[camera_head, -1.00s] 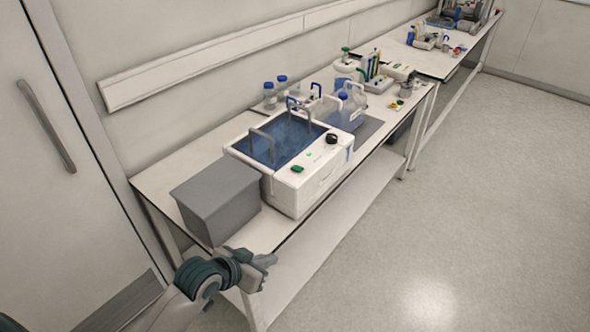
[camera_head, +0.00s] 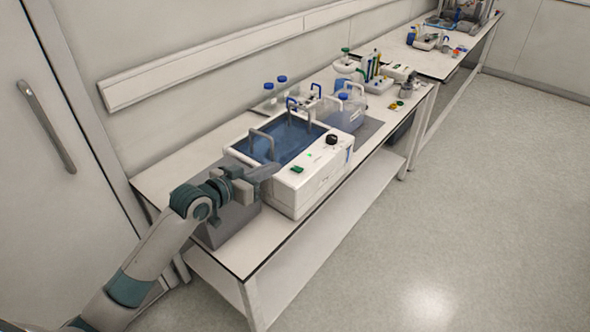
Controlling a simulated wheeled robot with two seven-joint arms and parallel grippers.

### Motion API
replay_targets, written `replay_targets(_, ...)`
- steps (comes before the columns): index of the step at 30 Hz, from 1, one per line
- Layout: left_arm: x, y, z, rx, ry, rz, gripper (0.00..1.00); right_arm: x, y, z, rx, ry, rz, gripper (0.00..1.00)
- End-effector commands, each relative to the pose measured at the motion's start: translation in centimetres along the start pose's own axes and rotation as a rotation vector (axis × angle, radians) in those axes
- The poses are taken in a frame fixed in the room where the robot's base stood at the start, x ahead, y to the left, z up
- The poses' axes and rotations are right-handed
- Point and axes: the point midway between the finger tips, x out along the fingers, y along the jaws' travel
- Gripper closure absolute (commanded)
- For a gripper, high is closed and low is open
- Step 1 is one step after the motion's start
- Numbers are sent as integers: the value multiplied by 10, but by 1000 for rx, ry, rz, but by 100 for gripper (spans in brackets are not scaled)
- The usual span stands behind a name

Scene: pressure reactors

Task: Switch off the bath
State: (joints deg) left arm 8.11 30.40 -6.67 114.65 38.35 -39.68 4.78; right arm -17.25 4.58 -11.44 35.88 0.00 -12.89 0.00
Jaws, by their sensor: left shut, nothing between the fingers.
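The bath (camera_head: 318,186) is a white box with an open basin of blue water (camera_head: 283,141), standing on the near table. Its front top edge carries a green switch (camera_head: 297,170), a small green light and a black knob (camera_head: 331,139). My left gripper (camera_head: 272,170) is shut and empty. Its tips are at the near left corner of the bath, just left of the green switch. I cannot tell whether they touch the bath. My right gripper is not in view.
A grey box (camera_head: 233,222) stands left of the bath, partly hidden by my left arm. Bottles, a blue-capped jug (camera_head: 345,112) and a tube rack (camera_head: 375,80) stand behind and right of the bath. A second table (camera_head: 447,62) holds more equipment. The floor in front is clear.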

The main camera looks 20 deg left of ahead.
Motion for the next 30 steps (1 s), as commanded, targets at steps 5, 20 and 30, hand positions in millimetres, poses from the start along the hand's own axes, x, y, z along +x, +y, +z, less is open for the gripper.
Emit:
replay_targets(5,0,-1,-2,-2,5,1,100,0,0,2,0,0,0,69)
replay_targets(20,14,-1,-4,-4,5,0,100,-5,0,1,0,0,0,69)
replay_targets(30,61,0,-5,-5,4,0,100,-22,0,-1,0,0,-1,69)
